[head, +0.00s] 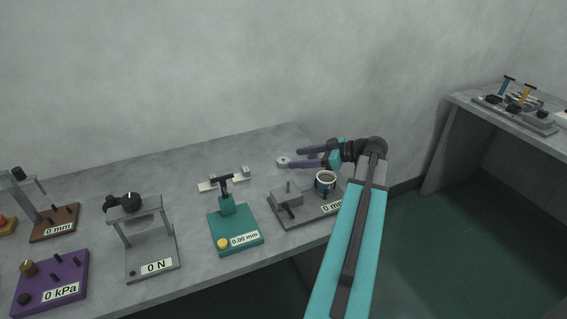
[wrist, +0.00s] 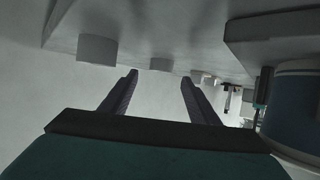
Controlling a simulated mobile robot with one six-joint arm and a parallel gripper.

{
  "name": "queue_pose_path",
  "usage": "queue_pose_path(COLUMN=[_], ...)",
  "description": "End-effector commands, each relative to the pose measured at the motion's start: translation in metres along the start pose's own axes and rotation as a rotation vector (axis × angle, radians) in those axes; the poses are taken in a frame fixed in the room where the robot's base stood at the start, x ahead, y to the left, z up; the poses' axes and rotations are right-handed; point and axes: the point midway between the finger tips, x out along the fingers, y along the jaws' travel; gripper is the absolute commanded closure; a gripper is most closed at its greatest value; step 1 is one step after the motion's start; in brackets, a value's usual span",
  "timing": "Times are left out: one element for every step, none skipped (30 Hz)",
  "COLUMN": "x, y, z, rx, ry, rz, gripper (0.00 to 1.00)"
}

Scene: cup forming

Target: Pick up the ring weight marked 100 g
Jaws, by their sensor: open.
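A small pale ring-shaped disc (head: 283,161) lies on the grey table, towards its back right corner. No 100 g mark can be read on it. My gripper (head: 294,157) is low over the table, its two dark fingers spread and pointing left, with the tips close to the disc. Whether they touch it I cannot tell. In the wrist view my gripper (wrist: 159,76) is open with nothing held. The table is at the top there. One pale cylinder (wrist: 97,49) shows left of the fingers, and another (wrist: 160,64) shows between the tips, farther off.
A cup (head: 325,181) stands on a grey gauge base (head: 290,215) just in front of my gripper. A white strip with small blocks (head: 223,184) lies to the left. A green gauge (head: 236,231) and a grey force stand (head: 152,257) are farther left.

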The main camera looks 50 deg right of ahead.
Motion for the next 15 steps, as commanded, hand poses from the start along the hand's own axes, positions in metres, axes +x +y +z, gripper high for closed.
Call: queue_pose_path(x=[0.002,0.003,0.006,0.008,0.011,0.016,0.019,0.023,0.028,0.031,0.035,0.040,0.043,0.045,0.048], y=[0.000,-0.001,-0.001,-0.001,-0.001,-0.002,-0.002,-0.002,-0.002,-0.003,-0.003,-0.003,-0.002,-0.002,-0.002], z=[0.000,0.000,0.000,0.000,0.000,0.000,0.000,0.000,0.000,0.000,0.000,0.000,0.001,0.001,0.001], rx=[0.000,0.000,0.000,0.000,0.000,0.000,0.000,0.000,0.000,0.000,0.000,0.000,0.000,0.000,0.000], ry=[0.000,0.000,0.000,0.000,0.000,0.000,0.000,0.000,0.000,0.000,0.000,0.000,0.000,0.000,0.000], rz=[-0.001,-0.001,-0.001,-0.001,-0.001,-0.002,-0.003,-0.003,-0.002,-0.002,-0.003,-0.003,-0.003,-0.002,-0.001], gripper=[0.45,0.45,0.45,0.45,0.45,0.45,0.45,0.45,0.45,0.45,0.45,0.45,0.45,0.45,0.45])
